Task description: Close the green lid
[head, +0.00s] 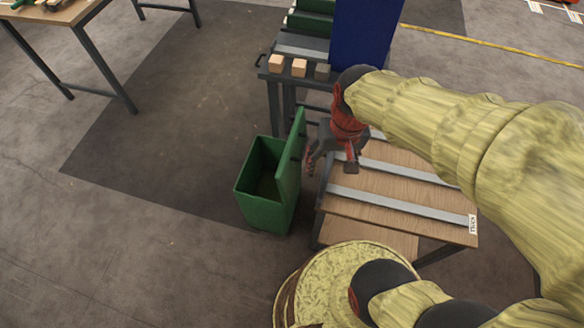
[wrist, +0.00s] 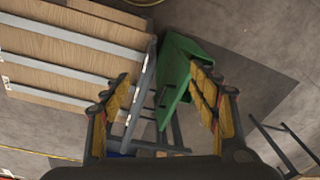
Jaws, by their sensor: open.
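The green lid (head: 291,158) stands raised, close to upright, along the right side of the open green bin (head: 266,213) in the head view. The bin stands on the floor and its dark inside shows. My gripper (head: 331,170) is just right of the lid, above the edge of the wooden table; I cannot tell whether it touches the lid. In the wrist view, my gripper (wrist: 166,112) has its two fingers wide apart with nothing held. The green lid (wrist: 177,80) shows between the fingers, beyond them.
A wooden table (head: 392,190) with grey metal strips stands right of the bin. Behind is a dark stand with small blocks (head: 299,67) and a blue panel (head: 364,35). Another table (head: 48,18) is at the far left. The floor left of the bin is clear.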

